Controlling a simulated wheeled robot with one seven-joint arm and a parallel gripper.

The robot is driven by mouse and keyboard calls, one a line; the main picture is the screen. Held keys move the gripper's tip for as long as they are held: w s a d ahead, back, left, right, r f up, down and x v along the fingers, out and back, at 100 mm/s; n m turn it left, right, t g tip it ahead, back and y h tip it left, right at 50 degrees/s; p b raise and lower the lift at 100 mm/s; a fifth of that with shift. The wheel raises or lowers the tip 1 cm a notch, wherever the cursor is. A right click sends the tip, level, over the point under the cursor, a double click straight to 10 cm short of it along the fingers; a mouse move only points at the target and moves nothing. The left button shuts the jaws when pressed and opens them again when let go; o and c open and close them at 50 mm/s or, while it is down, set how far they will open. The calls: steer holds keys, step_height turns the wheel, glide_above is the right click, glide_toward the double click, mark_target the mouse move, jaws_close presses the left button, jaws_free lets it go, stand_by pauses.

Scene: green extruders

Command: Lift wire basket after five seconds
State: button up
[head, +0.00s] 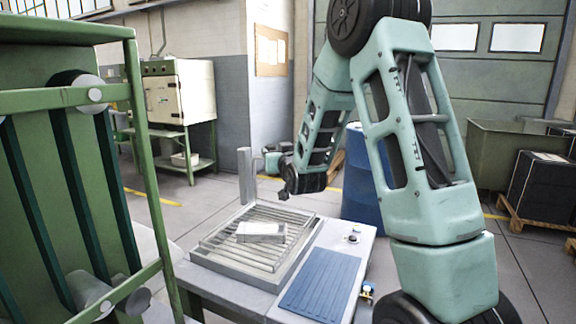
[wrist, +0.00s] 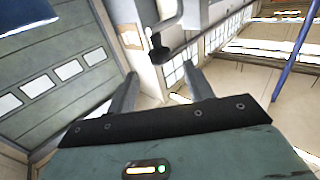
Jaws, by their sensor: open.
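The wire basket (head: 225,240) is a low rack of thin metal bars. It sits in a shallow grey tray-like station on a bench, and a pale rectangular block (head: 262,231) lies on its bars. My gripper (wrist: 162,74) is open, its two grey fingers apart, with nothing gripped. In the wrist view a grey bent rod with a dark rounded end (wrist: 160,52) shows beyond and between the fingertips; I cannot tell its distance. In the head view my arm's end is above and behind the basket, apart from it, and the fingers are not clear there.
A grey upright post (head: 246,175) stands at the station's back left corner. A green frame machine (head: 60,180) fills the left. A blue drum (head: 360,200) stands behind the bench. Open floor lies beyond.

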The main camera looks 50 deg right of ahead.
steer(key=b+v, duration=0.7)
steer(key=v, duration=0.3)
steer(key=shift+s, duration=0.3)
steer(key=shift+a, duration=0.15)
stand_by(0.3)
